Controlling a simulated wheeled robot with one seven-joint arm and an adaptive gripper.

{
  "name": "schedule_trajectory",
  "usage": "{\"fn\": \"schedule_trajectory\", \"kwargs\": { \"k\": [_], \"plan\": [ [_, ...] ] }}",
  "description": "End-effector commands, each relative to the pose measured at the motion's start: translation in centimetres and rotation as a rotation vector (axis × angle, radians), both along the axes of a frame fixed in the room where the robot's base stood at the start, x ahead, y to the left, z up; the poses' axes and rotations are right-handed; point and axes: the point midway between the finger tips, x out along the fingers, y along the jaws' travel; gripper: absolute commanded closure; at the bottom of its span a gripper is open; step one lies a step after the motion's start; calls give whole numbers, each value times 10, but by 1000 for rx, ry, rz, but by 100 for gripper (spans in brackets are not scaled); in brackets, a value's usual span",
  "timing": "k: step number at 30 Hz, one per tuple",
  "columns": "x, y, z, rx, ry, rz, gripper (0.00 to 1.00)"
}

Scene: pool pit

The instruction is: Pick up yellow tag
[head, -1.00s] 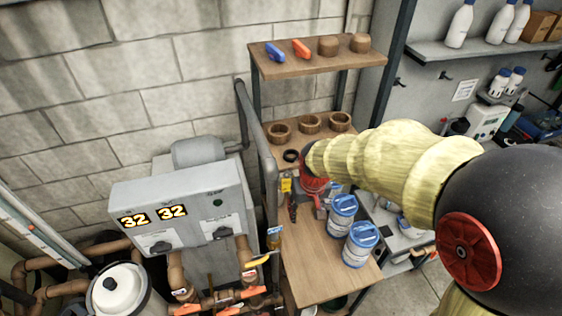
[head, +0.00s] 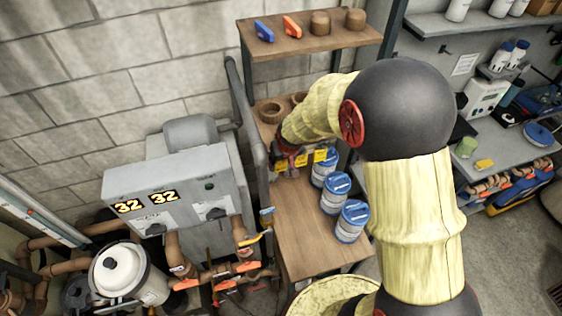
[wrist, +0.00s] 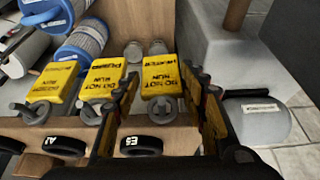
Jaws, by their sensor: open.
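Blue-lidded tubs (head: 352,220) stand on the wooden board (head: 300,240) near the tags. Black rings (wrist: 140,145) lie nearest in the wrist view. A grey control box (head: 170,190) with pipes stands left of the shelf unit. An upper board (head: 335,38) overhangs behind.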

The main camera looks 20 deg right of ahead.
Motion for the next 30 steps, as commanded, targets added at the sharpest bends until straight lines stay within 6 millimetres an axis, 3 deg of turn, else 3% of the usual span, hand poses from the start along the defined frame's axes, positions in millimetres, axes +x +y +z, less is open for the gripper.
{"fn": "schedule_trajectory", "kwargs": {
  "k": [3,11,25,30],
  "plan": [
    [3,1,-9,0,2,1,58],
    [5,1,-12,0,0,0,58],
    [4,1,-12,0,1,1,83],
    [4,1,-12,0,0,1,84]
  ]
}}
